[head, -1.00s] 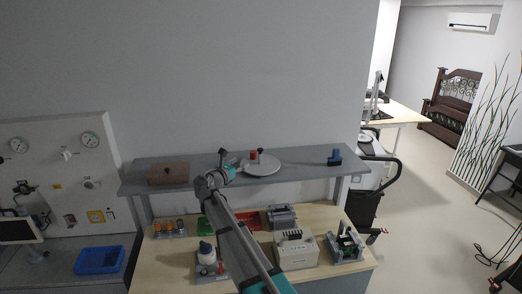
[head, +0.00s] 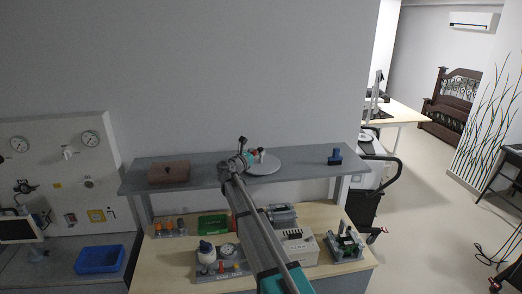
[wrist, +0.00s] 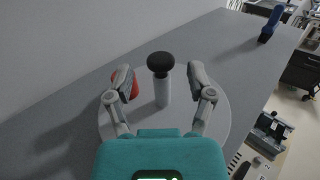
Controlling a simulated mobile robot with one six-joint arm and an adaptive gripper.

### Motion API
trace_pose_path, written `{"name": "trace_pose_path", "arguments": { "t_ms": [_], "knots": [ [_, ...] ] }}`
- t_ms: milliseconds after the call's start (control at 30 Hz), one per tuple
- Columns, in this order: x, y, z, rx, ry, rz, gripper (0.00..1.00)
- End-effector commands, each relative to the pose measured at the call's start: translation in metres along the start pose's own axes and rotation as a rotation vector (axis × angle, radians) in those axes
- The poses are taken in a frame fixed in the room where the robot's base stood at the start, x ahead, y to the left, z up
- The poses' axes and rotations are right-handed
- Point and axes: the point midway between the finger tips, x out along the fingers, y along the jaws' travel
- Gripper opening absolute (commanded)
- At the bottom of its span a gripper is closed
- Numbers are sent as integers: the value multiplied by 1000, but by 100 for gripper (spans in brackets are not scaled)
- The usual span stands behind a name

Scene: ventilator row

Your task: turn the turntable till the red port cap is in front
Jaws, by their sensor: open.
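The turntable is a pale round disc (head: 270,168) on the grey shelf, and it fills the middle of the wrist view (wrist: 217,122). A grey upright post (wrist: 162,92) with a black knob (wrist: 160,62) stands on it. The red port cap (wrist: 134,90) is left of the post in the wrist view, largely hidden behind my left finger. My gripper (wrist: 160,75) is open over the disc, with one finger on each side of the post and visible gaps to it. In the head view my gripper (head: 247,158) is at the disc's left side.
A brown box (head: 169,173) stands on the shelf to the left. A blue object (head: 335,157) stands toward its right end, also visible in the wrist view (wrist: 270,24). The wall is close behind. A lower bench (head: 175,255) holds several devices and a green tray (head: 214,226).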

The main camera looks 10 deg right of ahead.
Motion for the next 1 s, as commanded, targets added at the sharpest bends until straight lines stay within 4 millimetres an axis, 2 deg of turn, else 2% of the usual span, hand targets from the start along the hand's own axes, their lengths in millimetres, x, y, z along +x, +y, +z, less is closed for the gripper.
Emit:
{"name": "trace_pose_path", "arguments": {
  "t_ms": [100, 300, 667, 1000],
  "knots": [
    [15, 1, 0, 0, 0, -2, 70],
    [27, 0, 0, 0, 0, 0, 70],
    [29, -1, 0, 0, 0, -1, 70],
    [29, 0, 0, 0, 0, -1, 8]
  ]
}}
